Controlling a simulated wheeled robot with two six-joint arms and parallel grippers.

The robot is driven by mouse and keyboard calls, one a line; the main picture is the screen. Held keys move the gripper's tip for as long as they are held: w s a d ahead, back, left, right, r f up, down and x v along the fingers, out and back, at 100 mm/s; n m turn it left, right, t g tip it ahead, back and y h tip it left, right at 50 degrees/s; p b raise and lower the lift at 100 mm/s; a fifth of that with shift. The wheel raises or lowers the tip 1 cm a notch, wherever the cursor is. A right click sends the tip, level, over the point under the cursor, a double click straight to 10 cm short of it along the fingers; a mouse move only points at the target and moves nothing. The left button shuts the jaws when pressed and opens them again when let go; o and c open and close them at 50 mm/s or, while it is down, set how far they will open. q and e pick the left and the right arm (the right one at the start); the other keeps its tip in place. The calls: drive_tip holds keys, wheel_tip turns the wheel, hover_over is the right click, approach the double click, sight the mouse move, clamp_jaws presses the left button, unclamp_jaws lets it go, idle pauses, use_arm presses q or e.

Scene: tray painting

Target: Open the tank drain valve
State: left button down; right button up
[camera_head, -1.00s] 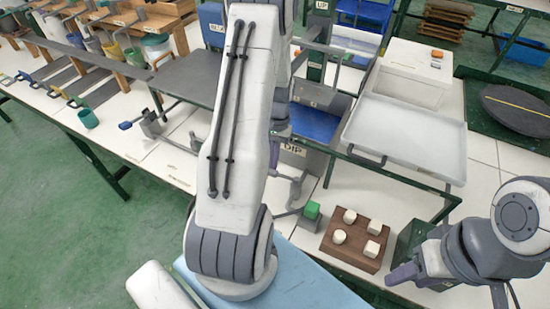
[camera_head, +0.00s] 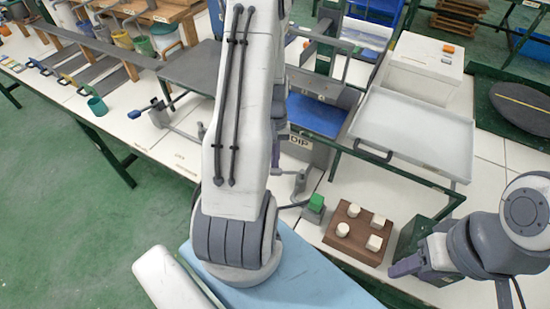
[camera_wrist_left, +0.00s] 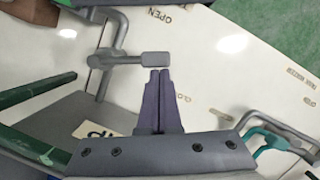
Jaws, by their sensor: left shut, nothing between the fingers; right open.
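A grey valve lever (camera_wrist_left: 125,58) with a thick round grip shows in the left wrist view, between the labels OPEN (camera_wrist_left: 158,14) and a partly hidden "CLO" (camera_wrist_left: 182,108). In the head view grey valve rods (camera_head: 298,184) stand by the dark tank marked DIP (camera_head: 300,141), partly behind my left arm. My left gripper (camera_wrist_left: 160,72) is shut and empty, its tips right beside the grip's end; I cannot tell whether they touch. My right gripper (camera_head: 402,266) is open, at lower right, away from the valve.
A brown block with white knobs (camera_head: 357,232) and a green button box (camera_head: 314,207) sit right of my left arm. A white tray (camera_head: 415,135) stands behind them. A teal cup (camera_head: 97,105) and a blue-tipped lever (camera_head: 135,114) are at left. White tabletop around the labels is bare.

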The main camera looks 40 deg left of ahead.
use_arm(q)
drive_tip(key=p+v, duration=0.9)
drive_tip(key=v, duration=0.1)
idle(0.6)
drive_tip(key=w+a+b, duration=0.1)
drive_tip(key=w+a, duration=0.1)
drive_tip(key=w, duration=0.2)
drive_tip(key=s+d+f+p, duration=0.3)
drive_tip(key=s+f+p, duration=0.2)
drive_tip(key=f, duration=0.5)
drive_tip(key=shift+d+m, duration=0.4)
